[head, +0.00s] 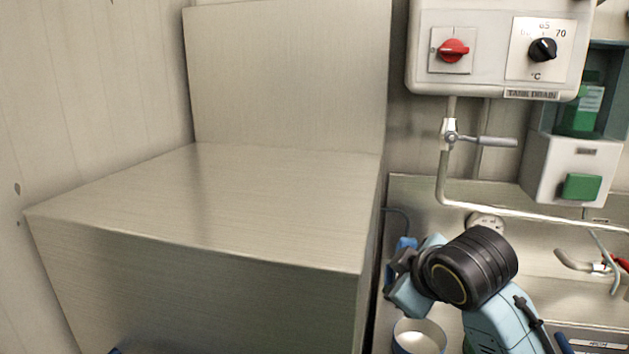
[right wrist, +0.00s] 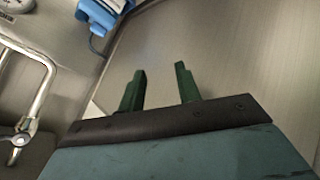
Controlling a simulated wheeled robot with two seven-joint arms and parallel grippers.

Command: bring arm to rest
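My right arm (head: 470,270), light blue and black, reaches up at the lower right of the head view, in front of the steel wall area. Its gripper fingers cannot be made out in the head view. In the right wrist view my right gripper (right wrist: 160,82) shows two green fingers standing apart with nothing between them. A bare steel surface lies beyond the fingertips. My left gripper is not in view.
A large steel block (head: 210,205) fills the left and middle. A control box (head: 490,75) with red and black knobs hangs above a pipe valve (head: 450,133). A white container (head: 420,338) stands below my right arm. A blue object (right wrist: 103,14) hangs near the gripper.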

